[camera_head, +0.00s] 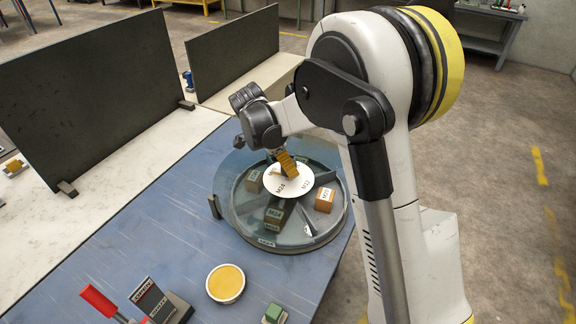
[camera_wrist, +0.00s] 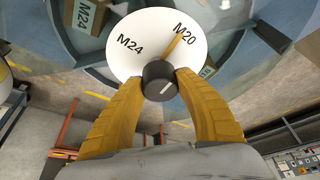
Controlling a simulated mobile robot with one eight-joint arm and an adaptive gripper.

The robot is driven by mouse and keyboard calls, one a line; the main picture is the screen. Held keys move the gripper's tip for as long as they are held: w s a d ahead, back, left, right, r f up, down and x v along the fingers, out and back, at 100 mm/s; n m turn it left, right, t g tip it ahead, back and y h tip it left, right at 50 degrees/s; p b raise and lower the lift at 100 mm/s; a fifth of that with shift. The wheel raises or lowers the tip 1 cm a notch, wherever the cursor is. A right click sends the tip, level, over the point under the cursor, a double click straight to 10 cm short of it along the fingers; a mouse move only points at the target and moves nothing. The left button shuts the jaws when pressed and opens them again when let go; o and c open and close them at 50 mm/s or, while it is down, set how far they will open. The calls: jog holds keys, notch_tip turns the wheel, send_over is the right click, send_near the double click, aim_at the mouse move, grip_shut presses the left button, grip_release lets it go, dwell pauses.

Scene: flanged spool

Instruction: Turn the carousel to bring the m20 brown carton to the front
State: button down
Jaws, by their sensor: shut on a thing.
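The round carousel (camera_head: 236,222) stands on the blue table, divided into compartments under a clear cover. A white disc (camera_head: 289,188) at its centre carries printed labels; M24 and M20 read clearly in the wrist view. My gripper (camera_head: 286,164) reaches down to the disc. A brown carton marked M24 (camera_wrist: 90,14) shows there. In the head view, brown cartons lie in the front (camera_head: 276,214), right (camera_head: 324,200) and back left (camera_head: 253,181) compartments; I cannot surely tell which is M20.
A yellow-topped round tin (camera_head: 226,283), a red-handled tool (camera_head: 98,300), a dark device (camera_head: 150,299) and a small green-topped block (camera_head: 274,314) stand in front. Dark upright panels (camera_head: 90,90) border the left side. The blue tabletop (camera_head: 165,235) left of the carousel is clear.

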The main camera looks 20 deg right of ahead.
jog(key=shift+d+m, duration=0.1)
jog(key=shift+m, duration=0.5)
dwell(0.3)
jog(key=c, duration=0.8)
grip_release()
jog(key=shift+d, duration=0.1)
jog(key=v, duration=1.2)
jog(key=shift+w, duration=0.2)
jog(key=shift+s+r, duration=0.1)
